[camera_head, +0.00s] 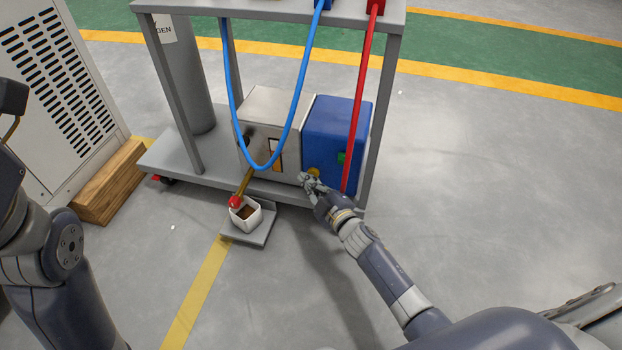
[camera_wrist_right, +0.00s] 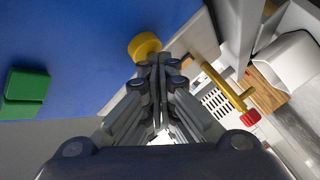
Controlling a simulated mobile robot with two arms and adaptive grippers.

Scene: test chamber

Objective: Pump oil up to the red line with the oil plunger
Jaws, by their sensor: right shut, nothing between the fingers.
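The oil plunger, a brass rod (camera_head: 244,185) with a red knob (camera_head: 234,201), sticks out low from the front of the grey metal box (camera_head: 262,112). In the right wrist view its yellow rod (camera_wrist_right: 222,86) and red end (camera_wrist_right: 250,118) lie right of my fingers. A small window (camera_head: 276,153) on the box front shows a pale and brown fill; I cannot make out a red line. My right gripper (camera_head: 307,181) is shut and empty beside the yellow knob (camera_wrist_right: 145,45) of the blue box (camera_head: 331,125); I cannot tell whether they touch. My left gripper is out of view.
A white cup (camera_head: 259,214) with brown contents stands on a grey plate (camera_head: 262,237) below the plunger. Blue (camera_head: 231,105) and red (camera_head: 360,95) hoses hang before the boxes. A green button (camera_wrist_right: 26,86) is on the blue box. The cart post (camera_head: 378,130) stands right. Floor at right is clear.

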